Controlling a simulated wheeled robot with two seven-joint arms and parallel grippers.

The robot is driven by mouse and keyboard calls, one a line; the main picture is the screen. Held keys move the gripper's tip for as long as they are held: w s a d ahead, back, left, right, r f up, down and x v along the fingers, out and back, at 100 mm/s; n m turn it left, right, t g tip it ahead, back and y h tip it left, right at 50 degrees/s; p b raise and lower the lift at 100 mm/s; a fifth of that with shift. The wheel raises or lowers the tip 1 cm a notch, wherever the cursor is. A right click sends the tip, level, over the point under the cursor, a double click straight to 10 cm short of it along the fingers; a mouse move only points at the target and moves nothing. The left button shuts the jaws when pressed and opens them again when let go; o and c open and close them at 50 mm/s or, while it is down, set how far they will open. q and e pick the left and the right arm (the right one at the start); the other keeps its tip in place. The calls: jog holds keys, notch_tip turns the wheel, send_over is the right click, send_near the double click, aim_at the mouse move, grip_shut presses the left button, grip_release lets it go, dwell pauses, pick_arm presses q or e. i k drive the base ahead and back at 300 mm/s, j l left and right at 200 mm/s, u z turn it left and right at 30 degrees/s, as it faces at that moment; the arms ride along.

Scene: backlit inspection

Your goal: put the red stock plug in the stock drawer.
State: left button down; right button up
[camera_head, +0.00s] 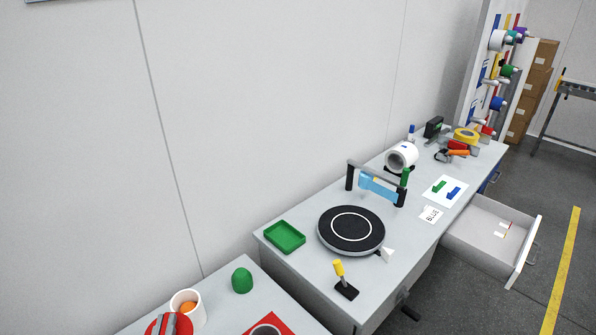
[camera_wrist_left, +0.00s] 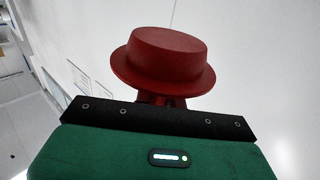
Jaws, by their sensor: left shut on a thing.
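The red stock plug (camera_wrist_left: 168,48), a round cap with a wide flange, fills the upper middle of the left wrist view. My left gripper (camera_wrist_left: 160,102) is shut on it from below; the fingertips are mostly hidden under the flange. In the head view, I cannot make out the left gripper with certainty. The open drawer (camera_head: 467,236) sticks out from the right side of the bench, grey-white inside, with a small white and red tag in it. My right gripper is not in view.
The grey bench (camera_head: 300,284) carries a green tray (camera_head: 285,236), black turntable (camera_head: 351,230), yellow-topped lever (camera_head: 340,272) and blue bridge-like fixture (camera_head: 380,186). A nearer surface holds a white cup (camera_head: 187,301) and green dome (camera_head: 242,281). The floor beside the drawer is clear.

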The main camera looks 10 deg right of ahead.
aim_at(487, 230)
jog(key=i+l+z, duration=0.1)
jog(key=l+z, duration=0.15)
jog(key=z, duration=0.2)
jog(key=i+l+z, duration=0.2)
jog(key=z, duration=0.25)
jog(key=i+l+z, duration=0.15)
jog(key=z, duration=0.35)
